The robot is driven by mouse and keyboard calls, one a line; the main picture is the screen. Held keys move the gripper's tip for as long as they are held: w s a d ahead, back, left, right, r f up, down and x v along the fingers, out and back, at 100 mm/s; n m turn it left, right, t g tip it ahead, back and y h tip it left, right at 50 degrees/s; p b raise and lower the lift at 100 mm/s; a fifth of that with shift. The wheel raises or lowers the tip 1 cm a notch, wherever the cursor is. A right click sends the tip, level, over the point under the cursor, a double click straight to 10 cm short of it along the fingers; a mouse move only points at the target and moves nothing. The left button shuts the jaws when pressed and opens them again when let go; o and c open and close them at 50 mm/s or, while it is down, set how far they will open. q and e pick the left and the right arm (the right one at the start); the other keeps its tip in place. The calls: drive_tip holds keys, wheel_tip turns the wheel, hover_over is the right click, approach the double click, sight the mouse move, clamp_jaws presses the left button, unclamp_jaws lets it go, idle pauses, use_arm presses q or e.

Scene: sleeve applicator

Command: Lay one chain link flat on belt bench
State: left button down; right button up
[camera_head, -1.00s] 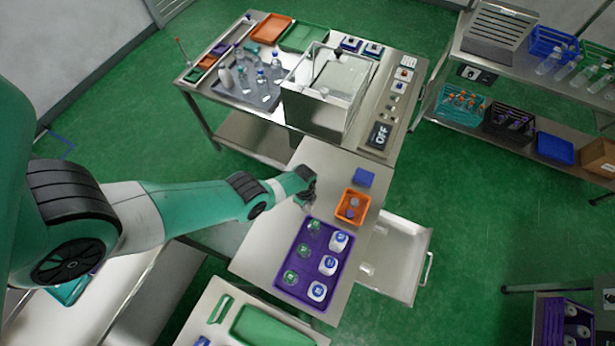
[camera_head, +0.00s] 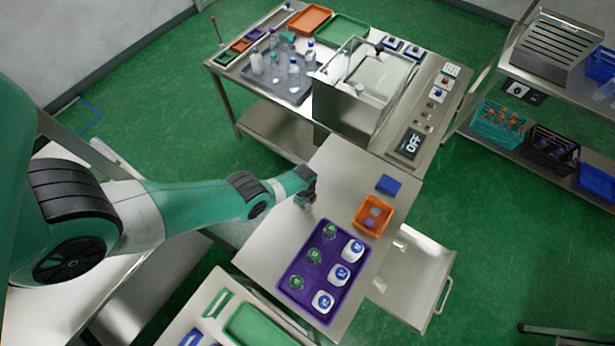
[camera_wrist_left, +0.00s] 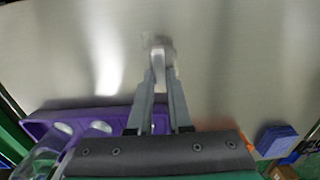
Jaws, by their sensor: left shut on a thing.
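My left gripper (camera_head: 304,203) is over the steel belt bench (camera_head: 262,232), left of the orange bin. In the left wrist view my left gripper (camera_wrist_left: 160,80) has its fingers closed together at the tips around a small pale grey piece, which appears to be the chain link (camera_wrist_left: 161,47). The piece is blurred against the bare bench top (camera_wrist_left: 235,55). I cannot tell whether it touches the surface. In the head view the piece is too small to make out. My right gripper is in neither view.
A purple tray (camera_head: 301,272) with several bottles stands on the bench near the gripper. An orange bin (camera_head: 360,226) and a blue block (camera_head: 388,185) lie to the right. A steel machine (camera_head: 340,108) stands on the table behind. Bare bench surface surrounds the gripper.

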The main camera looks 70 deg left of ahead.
use_arm(q)
wheel_tip(320, 180, down, 4)
drive_tip(key=b, duration=0.4)
drive_tip(key=shift+r, duration=0.25)
drive_tip(key=shift+f, duration=0.15)
drive_tip(key=c, duration=0.8)
unclamp_jaws()
drive_tip(key=shift+c, duration=0.2)
